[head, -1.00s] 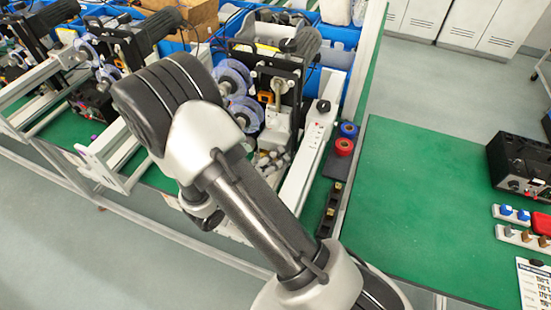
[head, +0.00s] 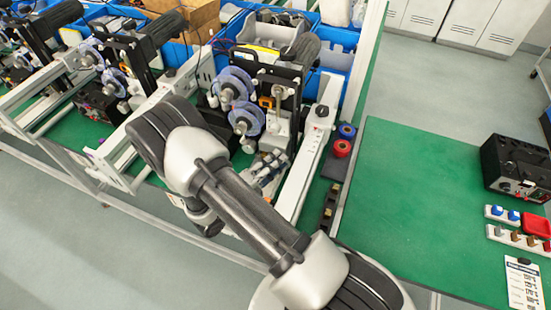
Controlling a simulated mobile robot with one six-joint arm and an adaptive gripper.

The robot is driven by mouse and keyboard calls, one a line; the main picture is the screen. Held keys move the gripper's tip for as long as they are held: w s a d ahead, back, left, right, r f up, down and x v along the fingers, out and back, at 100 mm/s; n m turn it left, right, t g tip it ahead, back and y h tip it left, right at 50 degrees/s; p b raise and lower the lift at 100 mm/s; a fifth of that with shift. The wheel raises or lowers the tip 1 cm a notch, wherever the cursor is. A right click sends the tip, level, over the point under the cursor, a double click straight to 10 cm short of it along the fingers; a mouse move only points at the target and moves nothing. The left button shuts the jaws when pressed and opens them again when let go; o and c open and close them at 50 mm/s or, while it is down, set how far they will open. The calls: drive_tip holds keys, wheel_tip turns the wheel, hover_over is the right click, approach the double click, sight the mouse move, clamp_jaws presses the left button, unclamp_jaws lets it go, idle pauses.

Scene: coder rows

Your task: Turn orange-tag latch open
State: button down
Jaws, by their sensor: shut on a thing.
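The nearest coder machine (head: 285,85) stands on the bench at upper middle, with a black frame and purple-blue discs (head: 236,88). A small orange piece (head: 265,103) shows on its frame; I cannot tell whether it is the latch's tag. My arm reaches across the foreground to the machine's lower front. My gripper (head: 272,163) is there, below and to the right of the lower disc. Its jaws are shut on a small part, apparently the latch, which is too small and covered to make out. The latch's angle cannot be read.
A white rail (head: 312,150) runs just right of my gripper. Red and blue rolls (head: 342,148) lie beyond it. Similar machines (head: 105,80) stand at left, blue bins (head: 335,60) behind. The green table (head: 420,200) at right is mostly clear, with a black box (head: 515,165) at its far side.

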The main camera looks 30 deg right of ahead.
drive_tip(key=shift+f+n+t+h, duration=0.15)
drive_tip(key=shift+n+t+h, duration=0.35)
drive_tip(key=shift+n, duration=1.4)
drive_tip(key=c, duration=1.4)
unclamp_jaws()
drive_tip(key=shift+c, duration=0.2)
